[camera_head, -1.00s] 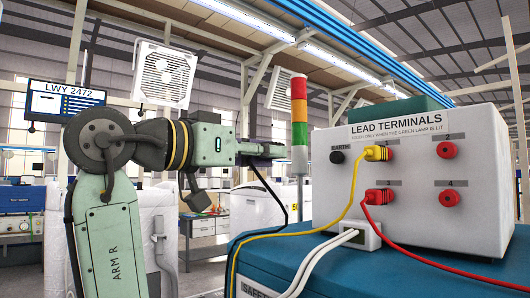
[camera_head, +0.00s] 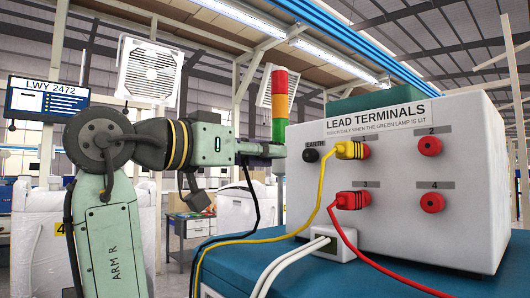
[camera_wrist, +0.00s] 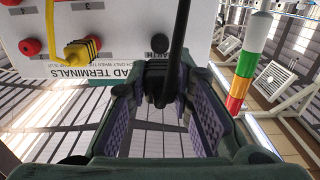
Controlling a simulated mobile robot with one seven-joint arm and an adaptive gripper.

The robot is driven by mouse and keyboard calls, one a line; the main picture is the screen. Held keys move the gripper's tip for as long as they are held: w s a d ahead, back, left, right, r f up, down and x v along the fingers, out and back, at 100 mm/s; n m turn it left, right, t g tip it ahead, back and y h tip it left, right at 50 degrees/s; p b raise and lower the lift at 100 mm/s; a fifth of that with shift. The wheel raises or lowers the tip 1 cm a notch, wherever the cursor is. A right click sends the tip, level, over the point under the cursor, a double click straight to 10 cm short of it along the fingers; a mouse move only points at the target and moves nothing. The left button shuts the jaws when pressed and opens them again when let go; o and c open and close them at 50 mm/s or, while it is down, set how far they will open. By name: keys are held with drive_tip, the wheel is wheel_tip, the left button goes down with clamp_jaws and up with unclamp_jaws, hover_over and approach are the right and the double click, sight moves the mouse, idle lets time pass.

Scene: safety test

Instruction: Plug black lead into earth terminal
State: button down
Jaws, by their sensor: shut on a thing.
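My gripper (camera_head: 268,151) is shut on the black lead (camera_head: 253,205), whose cable hangs below it. In the wrist view the gripper (camera_wrist: 158,78) has the black lead (camera_wrist: 177,35) between its fingers. The black earth terminal (camera_head: 311,155) is on the left of the white terminal box's front, just right of my gripper, with a small gap between. The earth terminal (camera_wrist: 160,43) also shows in the wrist view, partly beside the lead. The plug's tip is hard to make out.
A yellow plug (camera_head: 350,150) sits in terminal 1 and a red plug (camera_head: 350,200) in terminal 3. Red terminals 2 (camera_head: 430,146) and 4 (camera_head: 432,203) are empty. A red, orange and green signal tower (camera_head: 279,100) stands behind my gripper. White cables (camera_head: 290,262) cross the blue bench top.

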sight(307, 157)
drive_tip(key=shift+w+d, duration=0.1)
drive_tip(key=x, duration=0.5)
drive_tip(key=shift+w+d, duration=0.25)
drive_tip(key=shift+f, duration=0.2)
idle(0.8)
drive_tip(key=shift+w+d, duration=0.3)
idle(1.5)
drive_tip(key=c, duration=1.3)
unclamp_jaws()
drive_tip(key=shift+c, duration=0.2)
